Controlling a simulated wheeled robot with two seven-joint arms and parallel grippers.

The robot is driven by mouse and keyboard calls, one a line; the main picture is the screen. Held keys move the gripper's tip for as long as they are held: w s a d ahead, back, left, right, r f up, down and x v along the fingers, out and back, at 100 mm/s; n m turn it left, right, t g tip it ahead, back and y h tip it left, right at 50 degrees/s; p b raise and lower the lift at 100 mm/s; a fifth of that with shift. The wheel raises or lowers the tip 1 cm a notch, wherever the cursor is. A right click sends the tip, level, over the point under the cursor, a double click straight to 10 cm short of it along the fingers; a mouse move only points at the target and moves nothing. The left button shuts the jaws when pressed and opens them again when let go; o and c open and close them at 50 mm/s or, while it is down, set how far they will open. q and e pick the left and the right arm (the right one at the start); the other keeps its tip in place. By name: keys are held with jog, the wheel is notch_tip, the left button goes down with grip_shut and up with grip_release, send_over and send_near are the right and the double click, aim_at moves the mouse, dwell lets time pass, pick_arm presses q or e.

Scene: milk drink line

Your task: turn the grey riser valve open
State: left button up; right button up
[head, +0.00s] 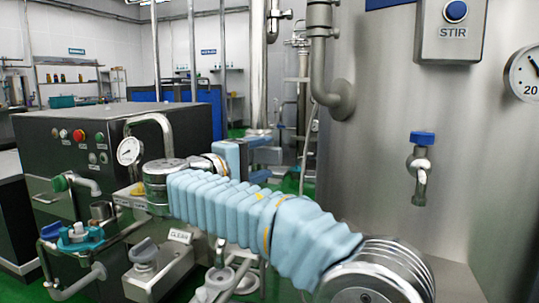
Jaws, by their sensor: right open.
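My right arm comes in from the lower right in a light blue sleeve and reaches left across the picture. Its right gripper (268,149) is beyond the sleeve, seen small and partly from behind. It is open and I see nothing between its fingers. A grey vertical pipe (319,60) with an elbow into the tank stands to the right of the gripper. A grey fitting (285,14) is on a thinner pipe near the top. I cannot tell for sure which part is the grey riser valve, or how its handle is turned. My left gripper is not in view.
A steel tank (385,140) fills the right, with a blue-topped tap (421,165), a STIR button box (453,30) and a dial.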

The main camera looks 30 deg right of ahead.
aim_at(266, 157)
jog(key=shift+x, duration=1.5)
grip_shut()
